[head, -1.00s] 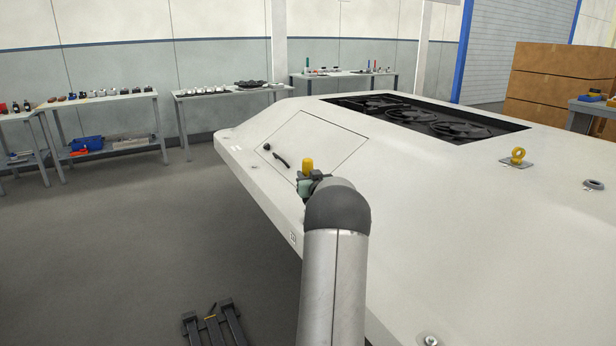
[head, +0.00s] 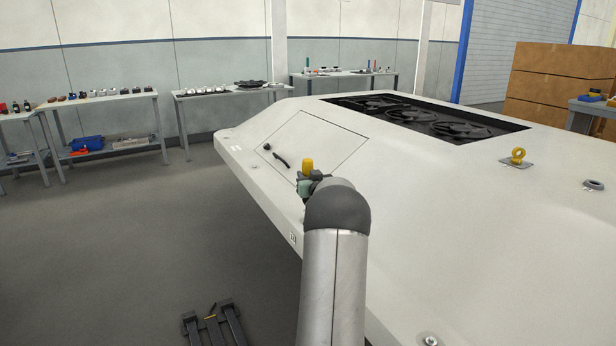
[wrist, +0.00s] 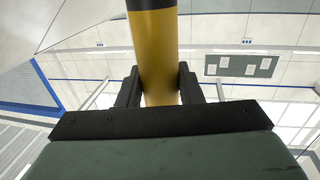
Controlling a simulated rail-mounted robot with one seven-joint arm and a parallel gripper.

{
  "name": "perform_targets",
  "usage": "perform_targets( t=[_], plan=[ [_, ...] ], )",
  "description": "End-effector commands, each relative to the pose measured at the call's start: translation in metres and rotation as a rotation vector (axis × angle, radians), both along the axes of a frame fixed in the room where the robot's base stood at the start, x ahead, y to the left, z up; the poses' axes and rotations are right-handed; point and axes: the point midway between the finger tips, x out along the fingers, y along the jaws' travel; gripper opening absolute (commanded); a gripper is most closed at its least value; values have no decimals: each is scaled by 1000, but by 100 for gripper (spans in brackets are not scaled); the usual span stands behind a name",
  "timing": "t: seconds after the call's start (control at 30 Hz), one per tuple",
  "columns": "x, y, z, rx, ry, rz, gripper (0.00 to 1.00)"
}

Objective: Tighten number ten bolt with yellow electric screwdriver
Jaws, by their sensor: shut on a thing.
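The yellow electric screwdriver (head: 307,166) stands up out of my gripper (head: 309,180) in the head view, at the near left edge of the large white housing. In the wrist view its yellow body (wrist: 157,62) with a black band at the top passes between the dark jaws of my gripper (wrist: 160,88), which are shut on it. My arm hides the screwdriver's lower end and tip. A bolt (head: 431,340) sits on the housing's surface at the bottom right. I cannot read which number it has. A small square label (head: 293,238) is on the housing's side edge.
Benches (head: 110,98) with parts line the wall. A dark pallet-like frame (head: 213,325) lies on the floor.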

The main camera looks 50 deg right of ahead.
Motion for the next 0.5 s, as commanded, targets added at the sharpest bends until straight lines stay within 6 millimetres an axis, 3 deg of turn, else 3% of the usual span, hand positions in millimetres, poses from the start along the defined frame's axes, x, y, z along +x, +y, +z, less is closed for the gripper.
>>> perform_targets(
  t=[0.5],
  plan=[
    [0, 0, 45, -3, -3, 0, 0]
  ],
)
